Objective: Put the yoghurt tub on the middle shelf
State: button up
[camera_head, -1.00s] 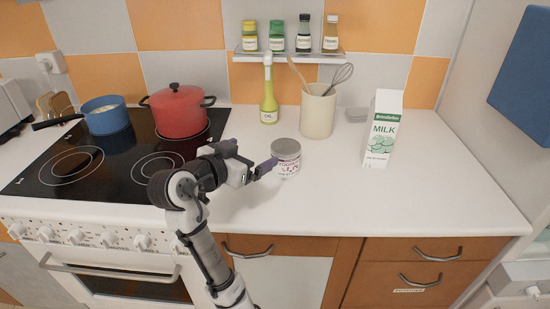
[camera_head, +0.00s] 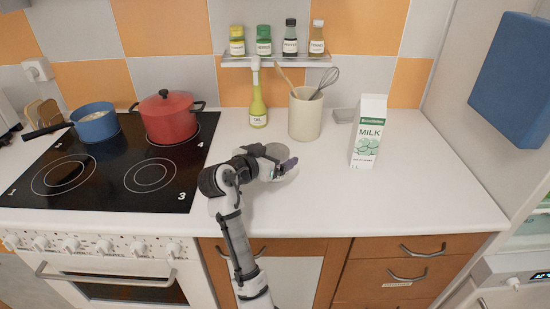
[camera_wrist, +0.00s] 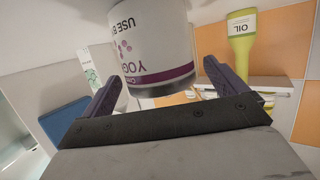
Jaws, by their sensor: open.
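The yoghurt tub (camera_head: 279,150), white with purple print and a grey lid, stands on the white counter. In the head view my gripper (camera_head: 280,168) covers most of it. The wrist view shows the tub (camera_wrist: 152,45) upside down in the picture, between the two dark fingers of my gripper (camera_wrist: 167,85). The fingers are open, with gaps to the tub on both sides in that view. No middle shelf can be made out for certain.
A milk carton (camera_head: 369,132) stands to the right, and a utensil crock (camera_head: 305,115) and oil bottle (camera_head: 258,105) behind. A red pot (camera_head: 168,118) and blue pan (camera_head: 95,123) sit on the hob. A spice rack (camera_head: 275,62) hangs above. The front right counter is clear.

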jog(key=shift+x, duration=0.8)
jog(key=shift+c, duration=0.5)
jog(key=shift+a, duration=0.1)
jog(key=c, duration=1.2)
